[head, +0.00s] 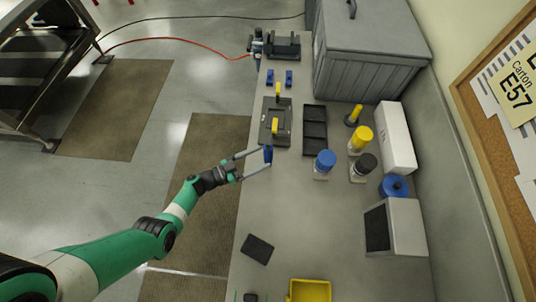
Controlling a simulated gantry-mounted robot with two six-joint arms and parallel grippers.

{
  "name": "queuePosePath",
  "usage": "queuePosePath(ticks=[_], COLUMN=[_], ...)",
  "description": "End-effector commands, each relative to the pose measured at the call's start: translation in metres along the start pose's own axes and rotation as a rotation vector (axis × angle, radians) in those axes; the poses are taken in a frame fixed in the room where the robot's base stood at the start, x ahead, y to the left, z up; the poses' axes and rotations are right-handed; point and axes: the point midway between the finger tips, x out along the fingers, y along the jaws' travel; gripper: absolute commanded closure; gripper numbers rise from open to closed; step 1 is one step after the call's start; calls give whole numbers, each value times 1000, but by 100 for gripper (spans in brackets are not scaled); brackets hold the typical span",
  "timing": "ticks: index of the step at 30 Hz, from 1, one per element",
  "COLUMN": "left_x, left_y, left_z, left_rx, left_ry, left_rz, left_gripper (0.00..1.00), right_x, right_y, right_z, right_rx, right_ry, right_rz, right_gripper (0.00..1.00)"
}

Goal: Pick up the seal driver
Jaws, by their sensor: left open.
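No thing here is marked as the seal driver, and I cannot tell for certain which one it is. A small dark blue piece (267,154) stands at the left edge of the bench. My left gripper (266,159) reaches in from the left with its fingers open, their tips at this blue piece; I cannot tell if they touch it. Other upright pieces are a blue-topped one (325,160), a yellow-topped one (361,137), a black-topped one (364,164) and a slim yellow-handled one (355,113). My right gripper does not show.
The grey bench (300,215) holds a dark plate with yellow pieces (268,136), a black tray (314,130), a large grey box (365,60), a white box (397,140), a blue round thing (394,186), a dark flat pad (257,249) and a yellow bin (310,285). The bench middle is mostly clear.

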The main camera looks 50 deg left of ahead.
Motion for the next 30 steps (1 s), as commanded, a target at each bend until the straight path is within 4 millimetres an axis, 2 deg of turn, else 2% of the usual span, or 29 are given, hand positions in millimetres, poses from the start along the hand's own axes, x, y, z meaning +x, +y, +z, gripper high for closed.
queuePosePath(ticks=[3, 6, 14, 24, 27, 30], left_x=[23, 36, 39, 39, 39, 39], left_y=[2, 2, 1, 1, 1, 1], left_z=[0, 0, -2, -2, -2, -2], left_rx=[1, 0, 0, 0, 0, 0], left_ry=[2, 1, 0, 0, 0, 0], left_rz=[6, 4, 0, 0, 1, 1], left_gripper=[23, 23, 23, 84, 100, 100], right_x=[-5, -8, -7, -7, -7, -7], right_y=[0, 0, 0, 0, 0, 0], right_z=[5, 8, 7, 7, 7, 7], right_rx=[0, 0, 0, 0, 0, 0], right_ry=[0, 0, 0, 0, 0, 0], right_rz=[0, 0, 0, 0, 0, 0], right_gripper=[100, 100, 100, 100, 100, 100])
